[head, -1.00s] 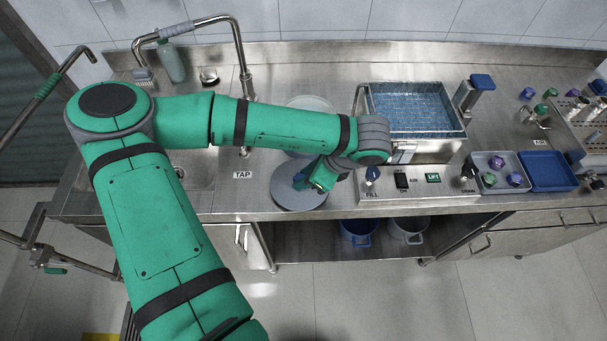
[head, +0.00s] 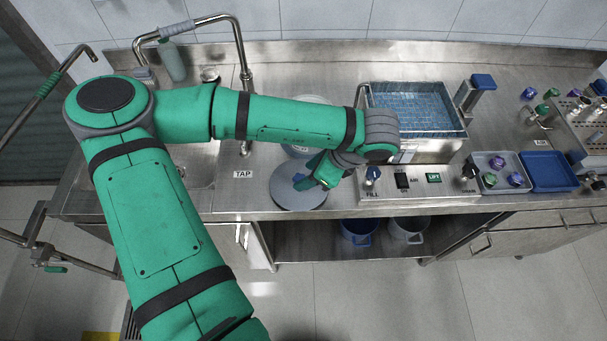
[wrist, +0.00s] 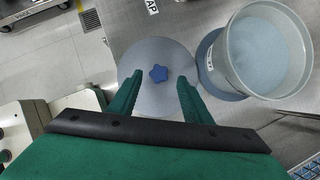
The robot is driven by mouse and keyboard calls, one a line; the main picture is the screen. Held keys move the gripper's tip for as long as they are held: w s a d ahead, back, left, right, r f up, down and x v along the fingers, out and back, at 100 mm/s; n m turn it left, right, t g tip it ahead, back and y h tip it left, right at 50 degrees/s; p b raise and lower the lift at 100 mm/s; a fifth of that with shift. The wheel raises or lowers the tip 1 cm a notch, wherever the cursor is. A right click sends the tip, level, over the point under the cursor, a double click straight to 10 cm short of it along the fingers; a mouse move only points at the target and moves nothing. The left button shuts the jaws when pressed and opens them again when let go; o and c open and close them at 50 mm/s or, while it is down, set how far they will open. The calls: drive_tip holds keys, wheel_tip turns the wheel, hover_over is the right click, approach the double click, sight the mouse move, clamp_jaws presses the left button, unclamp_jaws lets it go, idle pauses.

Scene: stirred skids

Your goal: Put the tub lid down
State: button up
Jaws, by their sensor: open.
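The tub lid (head: 298,197) is a round grey disc with a blue star-shaped knob (wrist: 158,73). It lies on the steel counter near its front edge, just left of the control panel. My gripper (wrist: 155,97) is open, with its two green fingers apart over the near part of the lid and the knob between and just beyond their tips. No contact between fingers and knob shows. In the head view my gripper (head: 308,180) is at the knob and partly covers it. The tub (wrist: 265,50), pale and round with bluish contents, stands beside the lid, mostly behind my arm in the head view.
A tank with a blue wire basket (head: 415,105) stands right of my arm, behind the control panel (head: 420,190). A sink (head: 195,165) with a tall tap is at the left.

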drive_tip(key=v, duration=0.9)
drive_tip(key=shift+r, duration=0.35)
drive_tip(key=shift+s+d, duration=0.1)
